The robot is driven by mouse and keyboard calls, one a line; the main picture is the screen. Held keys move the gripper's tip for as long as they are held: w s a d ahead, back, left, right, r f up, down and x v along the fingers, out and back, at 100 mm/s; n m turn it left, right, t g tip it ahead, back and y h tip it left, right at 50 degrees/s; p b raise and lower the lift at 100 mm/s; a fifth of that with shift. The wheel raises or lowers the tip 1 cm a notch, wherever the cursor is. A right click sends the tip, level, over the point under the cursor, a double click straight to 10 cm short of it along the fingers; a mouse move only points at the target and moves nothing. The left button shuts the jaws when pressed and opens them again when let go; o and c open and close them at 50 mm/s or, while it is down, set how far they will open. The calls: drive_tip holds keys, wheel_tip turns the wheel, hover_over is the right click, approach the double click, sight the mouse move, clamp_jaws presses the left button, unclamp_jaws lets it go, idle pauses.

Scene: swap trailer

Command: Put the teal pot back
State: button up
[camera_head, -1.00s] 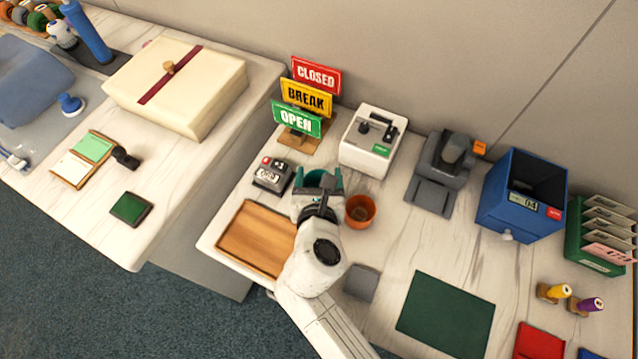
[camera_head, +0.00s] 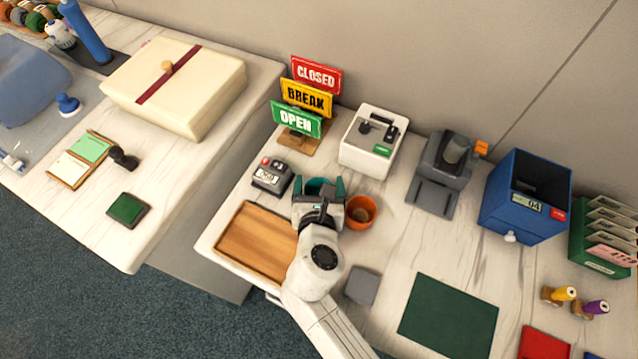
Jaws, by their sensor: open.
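The teal pot (camera_head: 319,184) stands on the white counter, partly hidden behind my gripper. My gripper (camera_head: 319,190) is open, with its fingers at the near side of the pot; one teal-coloured tip shows at each side. I cannot tell whether the fingers touch the pot. An orange-brown pot (camera_head: 361,211) stands just right of my gripper, very close to it. A wooden tray (camera_head: 254,241) lies to the left, bare on top.
A small grey device (camera_head: 271,175) stands left of my gripper, and the sign stand (camera_head: 298,141) is behind it. A white box-shaped machine (camera_head: 372,142) is at the back. A grey square pad (camera_head: 362,286) and a green mat (camera_head: 448,314) lie right of my arm.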

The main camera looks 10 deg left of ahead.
drive_tip(key=shift+r, duration=0.2)
drive_tip(key=p+v, duration=0.1)
drive_tip(key=v, duration=1.1)
drive_tip(key=shift+f, duration=0.1)
drive_tip(key=shift+c, duration=0.4)
idle(1.2)
